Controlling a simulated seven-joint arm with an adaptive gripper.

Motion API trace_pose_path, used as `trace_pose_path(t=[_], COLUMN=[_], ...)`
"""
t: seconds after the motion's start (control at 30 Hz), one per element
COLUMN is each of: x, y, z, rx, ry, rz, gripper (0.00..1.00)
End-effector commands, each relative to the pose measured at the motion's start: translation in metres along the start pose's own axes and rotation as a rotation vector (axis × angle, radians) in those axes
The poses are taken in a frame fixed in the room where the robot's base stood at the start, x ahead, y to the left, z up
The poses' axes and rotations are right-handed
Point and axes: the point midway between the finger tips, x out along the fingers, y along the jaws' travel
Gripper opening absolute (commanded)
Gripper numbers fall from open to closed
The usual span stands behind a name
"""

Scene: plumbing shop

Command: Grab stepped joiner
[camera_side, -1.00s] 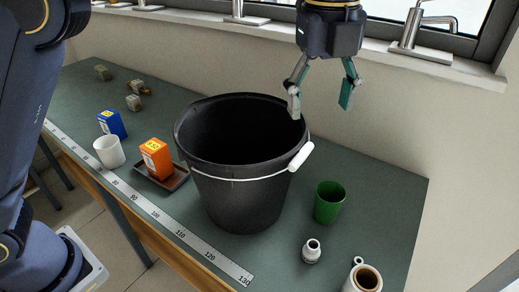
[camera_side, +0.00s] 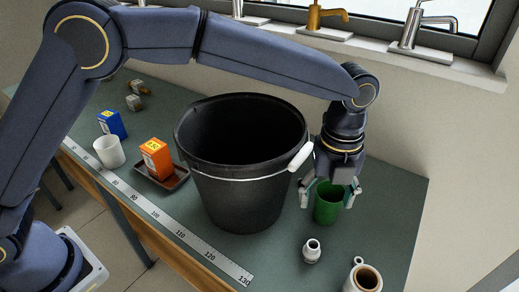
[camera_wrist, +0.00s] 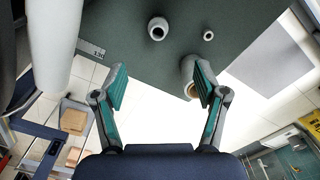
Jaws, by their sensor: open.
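The stepped joiner (camera_side: 311,253), a small pale grey fitting with a narrower open top, stands upright on the bench to the right of the bucket. The wrist view shows what looks like it, a pale round piece with a dark hole (camera_wrist: 158,29), beyond the fingertips. My gripper (camera_side: 328,196) is open, above and behind the joiner in the side view, and apart from it. Its two fingers overlap the green cup (camera_side: 328,210) in the side view. In the wrist view my gripper (camera_wrist: 160,79) has nothing between its fingers.
The black bucket (camera_side: 245,190) stands close left of my gripper, its white handle grip (camera_side: 301,157) facing it. A pale cup with brown inside (camera_side: 366,279) and a small ring (camera_side: 358,261) are at the bench's front right. An orange box (camera_side: 156,158) sits on a dark tray.

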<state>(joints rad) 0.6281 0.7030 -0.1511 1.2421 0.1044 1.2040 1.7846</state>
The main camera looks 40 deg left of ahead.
Motion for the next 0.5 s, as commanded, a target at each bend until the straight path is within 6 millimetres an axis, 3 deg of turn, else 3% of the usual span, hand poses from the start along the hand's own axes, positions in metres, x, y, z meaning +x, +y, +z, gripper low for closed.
trace_pose_path(t=[0.3,0.5], x=[0.07,0.103], y=[0.001,0.001], z=[-0.001,-0.001], rx=[0.001,-0.001], ry=[0.001,0.001], rz=[0.005,0.002], gripper=[0.72,0.72])
